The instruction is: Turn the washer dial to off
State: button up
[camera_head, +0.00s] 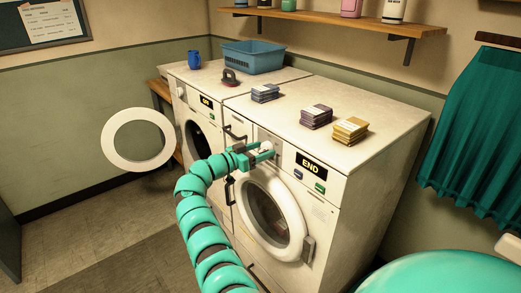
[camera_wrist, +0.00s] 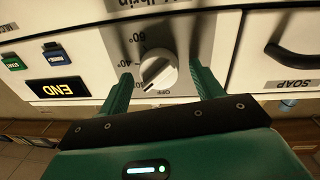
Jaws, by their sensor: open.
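The washer dial (camera_wrist: 158,70) is a round white knob on a grey panel with temperature marks and an OFF mark around it. I cannot tell for sure which mark its pointer faces. My gripper (camera_wrist: 163,85) is open, with one green finger on each side of the dial. Gaps show between the fingers and the dial in the wrist view. In the head view my gripper (camera_head: 266,153) is at the front panel of the right washer (camera_head: 335,205), and the dial is partly hidden by it. This washer's display (camera_head: 310,166) reads END, and its round door (camera_head: 270,215) looks shut.
The left machine's round door (camera_head: 110,139) stands wide open. A soap drawer handle (camera_wrist: 295,55) is beside the dial panel. Stacks of folded cloths (camera_head: 350,129), a blue basket (camera_head: 252,58) and a blue mug (camera_head: 194,60) are on top. A shelf (camera_head: 340,21) hangs above.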

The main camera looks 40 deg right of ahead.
jog(key=c, duration=1)
jog(key=shift+n+h+b, duration=0.35)
jog(key=shift+n+h, duration=0.05)
jog(key=shift+n, duration=4.6)
jog(key=shift+f+n, duration=0.1)
jog(key=shift+n, duration=0.2)
jog(key=shift+t, duration=0.3)
